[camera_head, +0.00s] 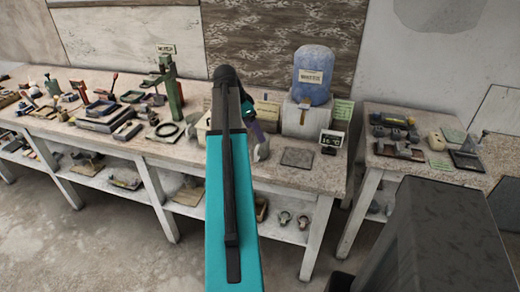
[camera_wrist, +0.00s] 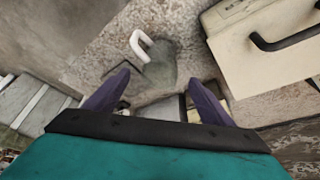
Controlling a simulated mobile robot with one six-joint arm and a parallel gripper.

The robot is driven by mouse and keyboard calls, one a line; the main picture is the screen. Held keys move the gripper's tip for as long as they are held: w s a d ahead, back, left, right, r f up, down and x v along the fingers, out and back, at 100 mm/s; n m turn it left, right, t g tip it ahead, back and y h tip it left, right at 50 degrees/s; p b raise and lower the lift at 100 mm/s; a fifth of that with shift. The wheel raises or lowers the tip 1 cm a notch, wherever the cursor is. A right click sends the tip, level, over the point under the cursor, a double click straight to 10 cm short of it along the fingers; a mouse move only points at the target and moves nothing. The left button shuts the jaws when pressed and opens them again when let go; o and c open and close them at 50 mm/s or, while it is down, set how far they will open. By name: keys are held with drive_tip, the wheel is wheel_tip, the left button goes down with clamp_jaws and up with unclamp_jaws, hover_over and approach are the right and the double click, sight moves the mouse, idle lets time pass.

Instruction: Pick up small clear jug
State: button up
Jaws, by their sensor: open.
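The small clear jug (camera_wrist: 162,70) shows in the wrist view as a grey-green see-through body with a white loop handle (camera_wrist: 140,44). It stands on the speckled bench top. My gripper (camera_wrist: 157,78) has its two purple fingers spread apart, one to each side of the jug's near part in the picture; whether they touch it I cannot tell. Nothing is held. In the head view my teal arm hides much of this spot; a purple finger (camera_head: 257,131) shows beside a small pale shape that may be the jug.
A blue water bottle (camera_head: 314,74) on a white dispenser (camera_head: 306,118) stands just right of my gripper. A small dark display (camera_head: 332,141) and a grey plate (camera_head: 297,157) are nearby. Tools crowd the bench to the left. A cream box with a dark handle (camera_wrist: 268,45) is close in the wrist view.

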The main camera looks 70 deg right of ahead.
drive_tip(key=shift+x, duration=0.8)
drive_tip(key=shift+d, duration=0.1)
drive_tip(key=shift+p+x, duration=0.95)
drive_tip(key=shift+x, duration=1.65)
drive_tip(key=c, duration=1.2)
drive_tip(key=shift+r, duration=0.2)
drive_tip(key=shift+r+b, duration=1.1)
drive_tip(key=shift+r, duration=3.75)
